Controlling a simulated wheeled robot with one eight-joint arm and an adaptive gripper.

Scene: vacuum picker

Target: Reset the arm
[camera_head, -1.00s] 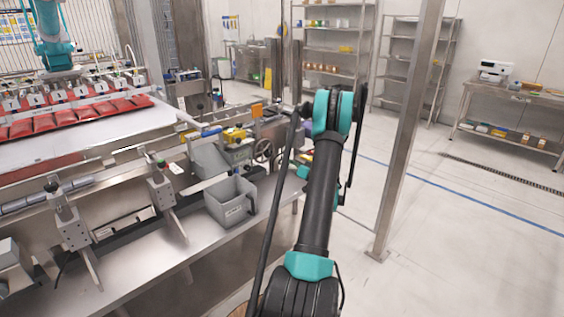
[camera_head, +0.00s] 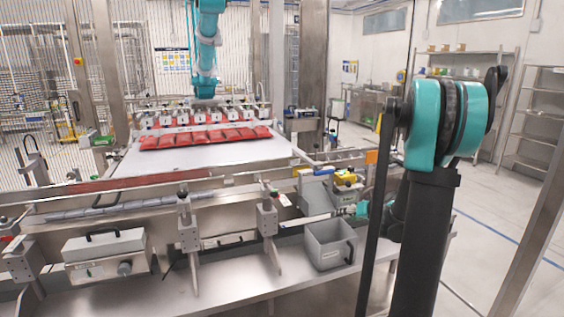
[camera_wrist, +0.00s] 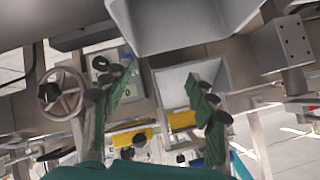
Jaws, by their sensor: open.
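My arm rises at the right of the head view, dark with teal joints. My gripper (camera_wrist: 157,105) shows in the wrist view, with two green-lined fingers standing well apart. It is open, and I see nothing held between the fingers. Behind the fingers are a grey bin (camera_wrist: 180,82) and yellow parts of the machine. In the head view most of the gripper is hidden behind my arm.
The steel machine frame fills the middle, with a grey bin (camera_head: 330,243) on its lower shelf. Red packs (camera_head: 205,137) lie on the white bed under a row of suction heads. A handwheel (camera_wrist: 61,94) shows beside my fingers. Shelves (camera_head: 535,120) stand at right.

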